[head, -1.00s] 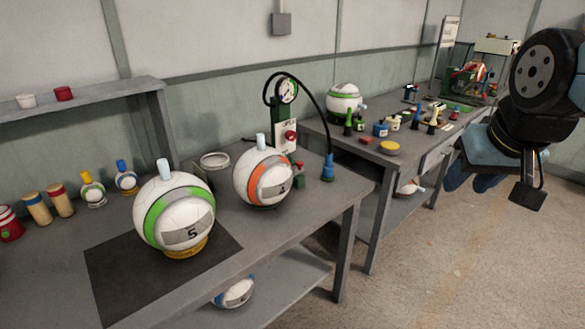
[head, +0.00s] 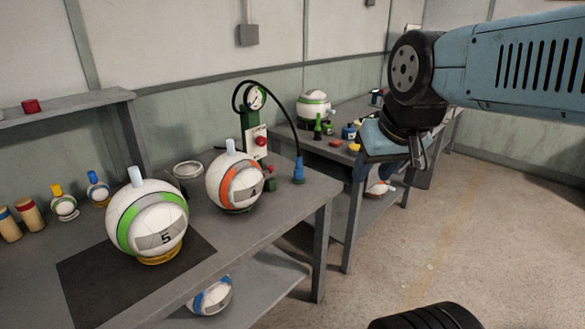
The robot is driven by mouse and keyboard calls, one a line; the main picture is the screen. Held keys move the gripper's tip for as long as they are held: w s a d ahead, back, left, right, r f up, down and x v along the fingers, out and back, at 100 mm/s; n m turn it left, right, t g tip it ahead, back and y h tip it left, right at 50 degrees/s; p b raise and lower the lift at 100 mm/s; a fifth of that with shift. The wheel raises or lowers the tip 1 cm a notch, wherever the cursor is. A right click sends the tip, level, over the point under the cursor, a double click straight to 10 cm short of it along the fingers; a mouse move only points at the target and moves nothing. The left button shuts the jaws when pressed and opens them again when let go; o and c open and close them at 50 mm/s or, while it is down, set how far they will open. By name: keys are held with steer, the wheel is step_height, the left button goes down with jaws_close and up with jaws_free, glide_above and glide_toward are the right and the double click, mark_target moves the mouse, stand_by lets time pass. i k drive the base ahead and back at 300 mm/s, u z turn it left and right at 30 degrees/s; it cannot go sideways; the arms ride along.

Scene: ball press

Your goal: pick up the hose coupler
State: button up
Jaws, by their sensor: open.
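The hose coupler (head: 298,171) is a blue piece at the end of a black hose. It stands upright near the right edge of the near bench (head: 290,207). The hose arcs over from a green pump stand with a round gauge (head: 256,98).
A ball with an orange band (head: 232,181) sits left of the coupler; a green-banded ball (head: 147,222) is on a dark mat. A second bench behind carries another ball (head: 314,108) and several small items. Open floor lies at the right.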

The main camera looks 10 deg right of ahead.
mark_target(298, 171)
steer(key=u, duration=0.05)
steer(key=i, duration=1)
steer(key=z, duration=0.05)
